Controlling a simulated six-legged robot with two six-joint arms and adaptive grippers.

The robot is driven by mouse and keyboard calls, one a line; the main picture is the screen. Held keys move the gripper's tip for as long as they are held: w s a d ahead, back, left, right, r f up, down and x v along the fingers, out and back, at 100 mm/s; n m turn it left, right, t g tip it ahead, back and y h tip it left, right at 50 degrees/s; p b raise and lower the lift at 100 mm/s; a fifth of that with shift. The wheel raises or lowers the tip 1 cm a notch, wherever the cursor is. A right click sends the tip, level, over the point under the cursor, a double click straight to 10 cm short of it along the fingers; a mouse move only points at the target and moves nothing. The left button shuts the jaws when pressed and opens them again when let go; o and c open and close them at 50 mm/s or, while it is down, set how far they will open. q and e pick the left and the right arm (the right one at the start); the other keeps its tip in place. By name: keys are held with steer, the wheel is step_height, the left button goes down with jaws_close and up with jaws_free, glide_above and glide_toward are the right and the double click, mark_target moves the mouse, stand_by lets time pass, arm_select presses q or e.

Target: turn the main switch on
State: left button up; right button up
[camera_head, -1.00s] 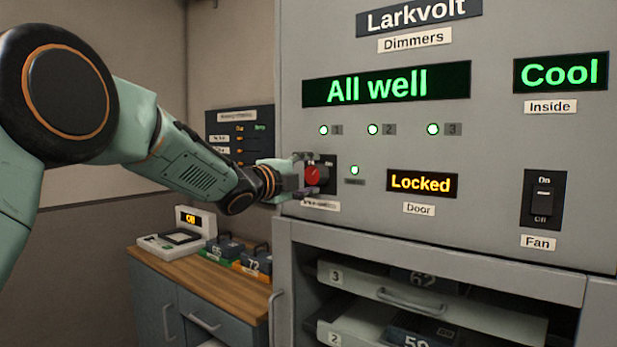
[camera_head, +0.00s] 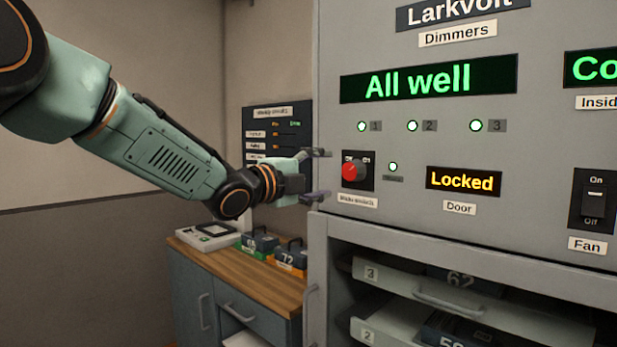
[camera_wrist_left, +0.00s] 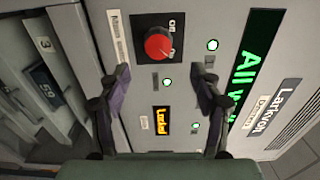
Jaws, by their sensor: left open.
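The main switch is a red rotary knob (camera_head: 354,171) on a black plate low on the left of the grey dimmer cabinet (camera_head: 560,140). In the left wrist view the red knob (camera_wrist_left: 159,45) has its plate marked Off and On, and its pale pointer line is towards the On side. My left gripper (camera_head: 318,174) is open, its fingers apart and empty, just left of the plate and clear of the knob. The wrist view shows the fingers (camera_wrist_left: 163,72) spread with the knob beyond them. My right gripper is out of view.
Green lamps (camera_head: 393,167) are lit, and displays read All well (camera_head: 428,79) and Locked (camera_head: 463,181). A fan switch (camera_head: 593,200) is at the right. Below are numbered drawers (camera_head: 420,285). A wooden-topped bench (camera_head: 250,272) with several labelled modules stands left of the cabinet.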

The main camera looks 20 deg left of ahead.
arm_select(q)
steer(key=shift+v, duration=1.75)
steer(key=shift+w, duration=0.1)
steer(key=s+d+f+n+g+y, duration=0.1)
steer(key=s+f+n+g, duration=0.15)
steer(key=f+n, duration=0.65)
steer(key=s+d+f+n+g+y, duration=0.15)
steer(key=s+f+n, duration=0.25)
steer(key=f, duration=1)
steer(key=s+d+f+n+g+y, duration=0.1)
steer(key=s+f+n+g+y, duration=0.15)
steer(key=f+n, duration=0.65)
steer(key=s+f+g, duration=0.3)
steer(key=s+f, duration=0.6)
steer(key=s, duration=0.3)
steer(key=s+f+g, duration=0.4)
steer(key=s+f, duration=0.5)
steer(key=s, duration=0.3)
steer(key=s+f+g+y+b, duration=0.1)
steer(key=s+f+g, duration=0.2)
steer(key=s+f, duration=0.6)
steer(key=s, duration=0.3)
steer(key=shift+s+f+n, duration=0.2)
steer(key=shift+f+n, duration=0.1)
